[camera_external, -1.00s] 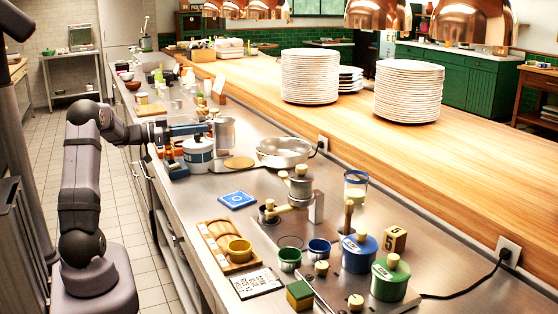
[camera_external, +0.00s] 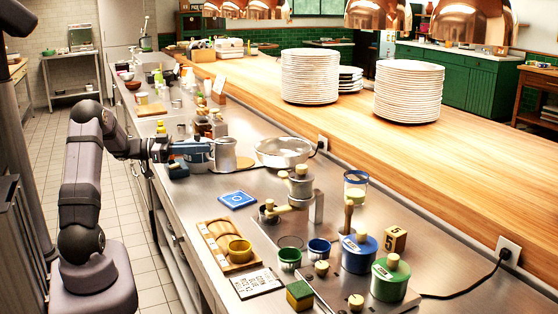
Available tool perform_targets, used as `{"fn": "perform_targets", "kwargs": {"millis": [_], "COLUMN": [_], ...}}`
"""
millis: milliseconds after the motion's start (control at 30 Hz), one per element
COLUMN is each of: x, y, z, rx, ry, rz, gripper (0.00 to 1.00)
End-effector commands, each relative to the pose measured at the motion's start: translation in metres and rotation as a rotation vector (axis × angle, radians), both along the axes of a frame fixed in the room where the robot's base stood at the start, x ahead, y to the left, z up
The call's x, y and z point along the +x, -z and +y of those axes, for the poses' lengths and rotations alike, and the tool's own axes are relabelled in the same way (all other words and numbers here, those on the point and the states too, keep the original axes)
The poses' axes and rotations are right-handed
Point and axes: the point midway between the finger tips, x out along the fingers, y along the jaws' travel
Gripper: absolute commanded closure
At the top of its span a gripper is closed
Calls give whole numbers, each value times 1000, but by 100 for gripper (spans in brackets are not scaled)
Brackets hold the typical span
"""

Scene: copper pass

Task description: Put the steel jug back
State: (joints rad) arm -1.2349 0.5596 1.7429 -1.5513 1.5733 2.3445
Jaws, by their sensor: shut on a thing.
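The steel jug (camera_external: 225,154) is upright at the far end of my arm, on the steel counter side. My gripper (camera_external: 213,152) is shut on it from the left. The jug's bottom is at the left part of a round tan mat (camera_external: 239,168); I cannot tell if it touches the mat or hangs just above it.
A wide steel pan (camera_external: 283,152) stands right of the jug. A blue square mat (camera_external: 238,199) and a wooden tray (camera_external: 222,259) with a yellow cup lie nearer. Small jars and bottles (camera_external: 205,122) stand behind my gripper. The steel counter between mat and blue square is clear.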

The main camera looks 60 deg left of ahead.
Motion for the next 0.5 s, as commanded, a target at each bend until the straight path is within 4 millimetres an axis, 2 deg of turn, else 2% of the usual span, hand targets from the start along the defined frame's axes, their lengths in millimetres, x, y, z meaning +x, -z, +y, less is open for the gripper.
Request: {"fn": "perform_targets", "kwargs": {"millis": [300,500], "x": [0,0], "y": [10,32], "z": [0,0], "rx": [-1,-4], "ry": [0,-1], "rz": [-2,-1], "gripper": [100,100]}}
